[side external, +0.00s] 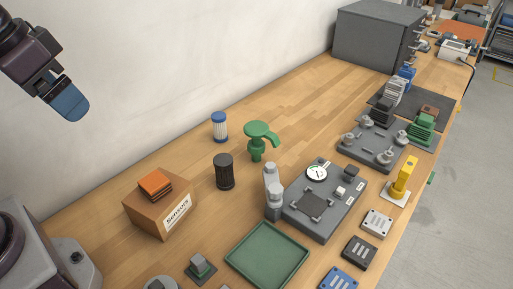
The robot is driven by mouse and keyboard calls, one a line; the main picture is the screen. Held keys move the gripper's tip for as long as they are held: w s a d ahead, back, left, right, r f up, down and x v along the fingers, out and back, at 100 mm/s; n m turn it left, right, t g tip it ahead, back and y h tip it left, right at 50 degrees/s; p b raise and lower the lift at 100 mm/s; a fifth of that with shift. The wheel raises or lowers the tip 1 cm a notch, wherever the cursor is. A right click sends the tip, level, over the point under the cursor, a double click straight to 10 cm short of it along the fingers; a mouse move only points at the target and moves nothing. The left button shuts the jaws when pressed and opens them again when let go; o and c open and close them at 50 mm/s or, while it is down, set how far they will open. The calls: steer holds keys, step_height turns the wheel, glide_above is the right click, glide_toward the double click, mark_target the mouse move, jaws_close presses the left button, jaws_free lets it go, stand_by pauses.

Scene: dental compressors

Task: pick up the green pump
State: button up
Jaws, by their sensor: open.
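A green pump-like piece (260,139) with a round top, a side spout and a narrower stem stands upright on the wooden bench, right of a blue-and-white cylinder. A second green piece (422,128), ribbed and block-like, sits farther right on a dark grey plate; I cannot tell for certain which one is the pump. My gripper (68,106), with a blue finger, hangs at the upper left, well apart from both green pieces. It is open, and nothing shows in it. Its other finger is hidden.
A blue-and-white cylinder (220,127) and a black cylinder (224,172) stand near the first green piece. A cardboard box (163,215) is at left, a green tray (268,256) in front, and a grey gauge plate (325,222) at right.

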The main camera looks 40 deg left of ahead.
steer(key=w+d+f+n+g+h, duration=0.1)
steer(key=w+d+f+n+h, duration=0.2)
steer(key=w+f+n+h, duration=0.4)
steer(key=w+d+f+n+g+h, duration=0.1)
steer(key=w+d+f+n+h, duration=0.4)
steer(key=w+f, duration=0.4)
steer(key=w+a+n+t, duration=0.1)
steer(key=w+n+t, duration=0.1)
steer(key=w+n, duration=0.1)
steer(key=w+a+f+n+t+h, duration=0.1)
steer(key=w+n+t, duration=0.2)
steer(key=n, duration=0.1)
steer(key=w+a+f+n+t, duration=0.1)
steer(key=w+n+t, duration=0.1)
steer(key=w+n, duration=0.1)
steer(key=shift+w+a+f+n+h, duration=0.15)
steer(key=shift+w+n+h, duration=0.15)
steer(key=shift+w, duration=0.25)
steer(key=w+a+r+n+t+y, duration=0.2)
steer(key=w+a+n+t, duration=0.1)
steer(key=w+n+t, duration=0.2)
glide_toward(256, 126)
steer(key=x, duration=0.3)
steer(key=shift+x, duration=3.55)
steer(key=shift+s+f, duration=0.1)
steer(key=shift+c, duration=0.3)
